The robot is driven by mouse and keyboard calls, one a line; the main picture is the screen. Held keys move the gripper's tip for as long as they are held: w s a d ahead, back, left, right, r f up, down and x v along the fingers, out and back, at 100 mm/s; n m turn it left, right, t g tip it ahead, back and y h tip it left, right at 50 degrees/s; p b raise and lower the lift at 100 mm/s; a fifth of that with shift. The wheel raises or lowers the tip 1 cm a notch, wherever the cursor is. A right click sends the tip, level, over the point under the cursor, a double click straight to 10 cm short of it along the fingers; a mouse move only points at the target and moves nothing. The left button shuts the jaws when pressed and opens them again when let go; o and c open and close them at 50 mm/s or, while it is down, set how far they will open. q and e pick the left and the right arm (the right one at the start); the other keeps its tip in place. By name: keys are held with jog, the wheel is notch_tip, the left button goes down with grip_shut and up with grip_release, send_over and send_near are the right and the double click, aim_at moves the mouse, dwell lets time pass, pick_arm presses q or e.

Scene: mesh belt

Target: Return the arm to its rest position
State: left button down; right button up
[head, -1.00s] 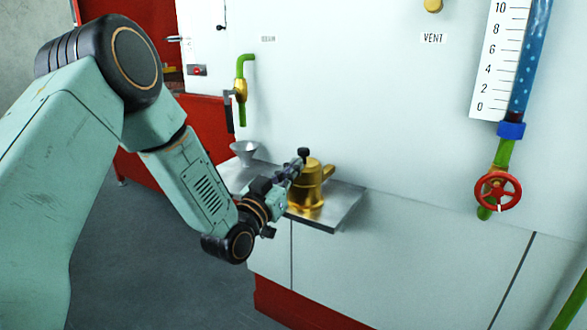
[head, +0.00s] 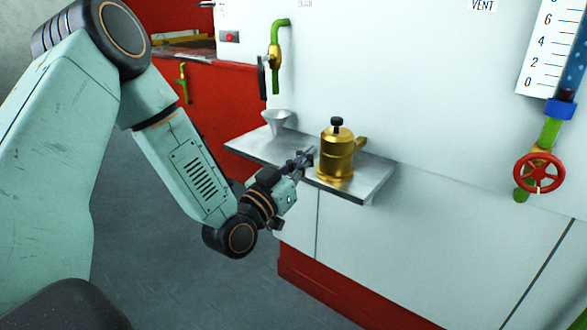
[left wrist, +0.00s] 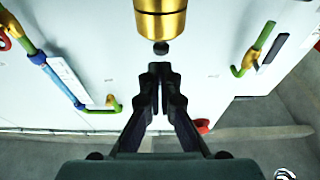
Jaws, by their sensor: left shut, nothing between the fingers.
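My left arm comes in from the left in the head view. Its gripper (head: 304,158) is shut and empty, just left of a brass pot (head: 336,155) with a black knob on top. The pot stands upright on a metal shelf (head: 370,187). In the left wrist view the shut fingers (left wrist: 160,68) point toward the pot (left wrist: 160,20), with a gap between them and its black knob. My right gripper is not in view.
A small funnel (head: 276,121) stands on the shelf's left part, below a green pipe with a brass valve (head: 274,55). A red handwheel (head: 539,173) and a gauge scale (head: 550,50) are on the right. Grey floor is free below the arm.

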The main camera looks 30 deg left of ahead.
pick_arm(q)
jog(key=v, duration=0.5)
jog(key=shift+r, duration=0.1)
jog(key=s+d+f+n+g, duration=0.1)
jog(key=s+d+f+g, duration=0.15)
jog(key=f, duration=0.35)
jog(key=s+d+f+n+g, duration=0.1)
jog(key=f+g, duration=0.3)
jog(key=f, duration=0.3)
jog(key=s+d+f+n+g, duration=0.1)
jog(key=s+d+f+g, duration=0.1)
jog(key=f+g, duration=0.3)
jog(key=s+d+f+m+g, duration=0.1)
jog(key=s+f+g, duration=0.3)
jog(key=s+f, duration=0.4)
jog(key=s+d+f+g+y, duration=0.1)
jog(key=s+f+g, duration=0.4)
jog(key=s, duration=1.3)
notch_tip(320, 180, down, 3)
jog(key=shift+d+f+m, duration=0.15)
jog(key=shift+d+m, duration=0.25)
jog(key=shift+d, duration=0.15)
jog(key=c, duration=2.1)
grip_release()
jog(key=shift+s, duration=0.1)
